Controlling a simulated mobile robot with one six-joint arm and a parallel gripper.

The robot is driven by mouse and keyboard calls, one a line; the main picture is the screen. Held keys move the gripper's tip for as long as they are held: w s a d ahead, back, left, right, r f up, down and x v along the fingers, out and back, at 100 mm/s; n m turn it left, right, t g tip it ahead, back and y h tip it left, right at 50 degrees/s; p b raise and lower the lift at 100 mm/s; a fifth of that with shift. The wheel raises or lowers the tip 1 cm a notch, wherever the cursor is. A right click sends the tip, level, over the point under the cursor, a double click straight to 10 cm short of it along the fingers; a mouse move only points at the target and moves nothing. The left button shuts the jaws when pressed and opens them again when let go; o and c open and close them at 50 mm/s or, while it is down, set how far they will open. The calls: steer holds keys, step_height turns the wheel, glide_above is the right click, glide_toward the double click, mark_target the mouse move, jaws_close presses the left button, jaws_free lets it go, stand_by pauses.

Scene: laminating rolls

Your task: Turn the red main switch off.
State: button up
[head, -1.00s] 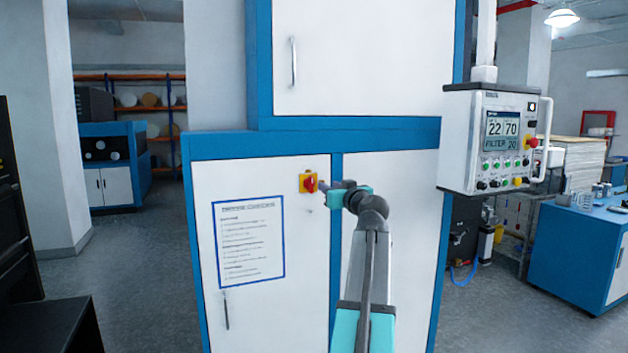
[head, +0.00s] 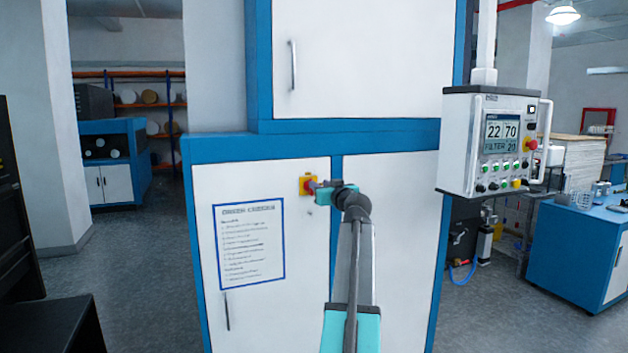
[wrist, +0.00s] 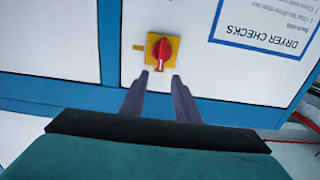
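The red main switch (wrist: 161,49) is a red knob on a yellow square plate, mounted on a white cabinet door. In the head view the switch (head: 308,185) sits near the door's top right corner, partly covered by my gripper. My gripper (wrist: 162,76) points at the switch in the wrist view. Its two dark fingers are apart with nothing between them, and their tips appear just short of the knob. In the head view my gripper (head: 320,188) reaches the switch from the right; whether it touches the knob cannot be told.
A "Dryer checks" sheet (head: 249,243) with a blue border is on the same door, left of and below the switch. A control panel (head: 490,140) with a screen and several buttons hangs at the right. A blue bench (head: 575,240) stands further right.

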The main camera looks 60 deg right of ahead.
steer(key=p+x, duration=0.2)
steer(key=x, duration=0.4)
steer(key=shift+w+d, duration=0.15)
steer(key=shift+d, duration=0.05)
jaws_close()
